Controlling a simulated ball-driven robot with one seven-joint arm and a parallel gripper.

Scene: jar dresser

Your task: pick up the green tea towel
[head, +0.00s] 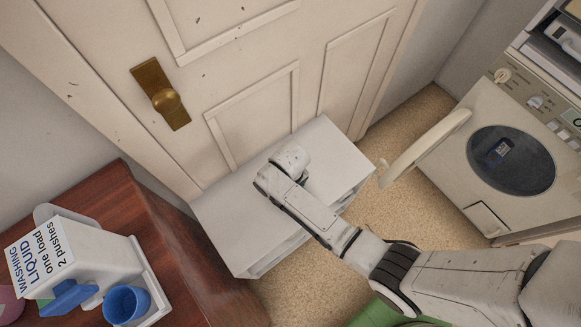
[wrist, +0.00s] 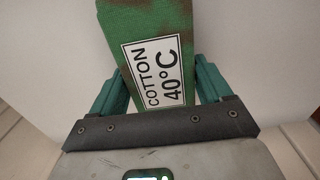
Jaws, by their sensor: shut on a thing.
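The green tea towel (wrist: 145,22) is in the wrist view, green with brownish patches and a white label (wrist: 157,72) reading "COTTON 40°C". It stands between the two teal fingers of my gripper (wrist: 160,78), which is shut on it. In the head view my arm reaches over a white box-shaped unit; my gripper and the held towel are hidden there behind the arm's end.
The white unit (head: 228,217) stands against a panelled door (head: 245,75) with a brass knob. A reddish wooden top (head: 185,245) at left bears a washing liquid dispenser (head: 95,262) and blue cup (head: 126,303). A cream appliance (head: 510,205) stands right. A green thing (head: 375,314) shows at bottom.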

